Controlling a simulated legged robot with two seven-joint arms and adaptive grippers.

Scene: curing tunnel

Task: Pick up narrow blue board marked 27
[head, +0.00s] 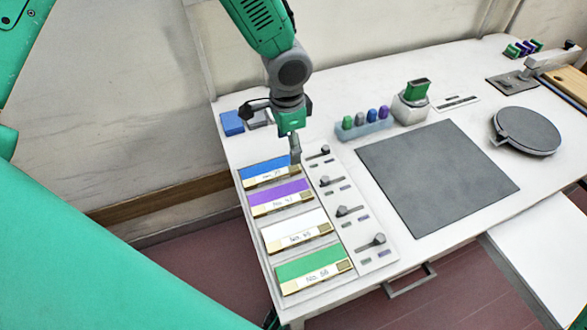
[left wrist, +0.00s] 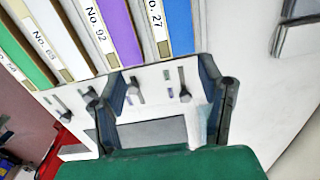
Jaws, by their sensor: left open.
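The narrow blue board (head: 263,167) lies at the far end of a row of boards on the table's left side. In the left wrist view the blue board (left wrist: 179,27) shows at the top, with a white label strip reading No. 27. My left gripper (head: 295,157) is above the table at the right end of the blue board, pointing down. In the left wrist view its two fingers (left wrist: 160,100) are spread with nothing between them. The exact height above the board cannot be told. My right gripper is not in view.
Purple (head: 279,196), white (head: 291,228) and green (head: 309,263) boards lie nearer in the row. A panel with small dark levers (head: 347,212) runs along their right side. A dark grey mat (head: 437,178) lies right of it. A pale blue holder (head: 364,131) with colored pegs stands behind.

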